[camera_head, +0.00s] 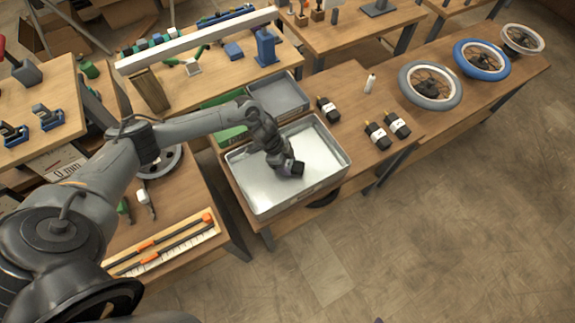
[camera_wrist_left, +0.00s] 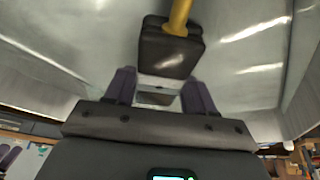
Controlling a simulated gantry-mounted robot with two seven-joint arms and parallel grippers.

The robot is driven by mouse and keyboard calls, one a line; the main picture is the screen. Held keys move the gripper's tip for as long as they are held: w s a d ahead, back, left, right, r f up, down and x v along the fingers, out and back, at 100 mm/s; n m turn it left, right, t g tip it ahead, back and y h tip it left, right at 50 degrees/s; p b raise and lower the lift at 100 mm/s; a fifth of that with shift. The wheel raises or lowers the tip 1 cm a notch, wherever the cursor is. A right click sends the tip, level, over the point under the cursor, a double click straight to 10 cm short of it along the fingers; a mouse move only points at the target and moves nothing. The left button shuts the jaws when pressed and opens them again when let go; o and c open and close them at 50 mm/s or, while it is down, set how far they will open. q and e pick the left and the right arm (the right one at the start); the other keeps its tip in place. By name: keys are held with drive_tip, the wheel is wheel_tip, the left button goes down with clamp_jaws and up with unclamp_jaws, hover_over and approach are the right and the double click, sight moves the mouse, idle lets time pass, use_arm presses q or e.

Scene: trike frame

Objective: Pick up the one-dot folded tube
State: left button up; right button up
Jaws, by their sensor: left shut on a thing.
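My left gripper (camera_head: 284,162) is low over the metal tray (camera_head: 246,196), pointing down into it. In the left wrist view its two fingers (camera_wrist_left: 159,88) are shut on a black block-shaped piece with a yellow tube (camera_wrist_left: 172,48) standing out of it. A pale band crosses the piece near the fingers. No dot mark is readable on it, so I cannot tell whether it is the one-dot tube. In the head view the held piece is small and dark at the fingertips. Whether it touches the tray floor is unclear. My right gripper is not in view.
Similar black pieces with white labels and yellowish tips stand on the table right of the tray: one at the back (camera_head: 327,109) and two in front (camera_head: 377,135) (camera_head: 398,124). Wheels (camera_head: 430,85) lie farther right.

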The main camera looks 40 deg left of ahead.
sight(288, 164)
use_arm(q)
wheel_tip(288, 164, up, 16)
drive_tip(key=p, duration=0.2)
drive_tip(key=shift+f, duration=0.25)
wheel_tip(288, 164, down, 18)
drive_tip(key=b, duration=0.2)
drive_tip(key=shift+r+b, duration=0.1)
drive_tip(key=shift+b, duration=0.3)
drive_tip(key=shift+a+r, duration=0.25)
drive_tip(key=shift+r, duration=0.35)
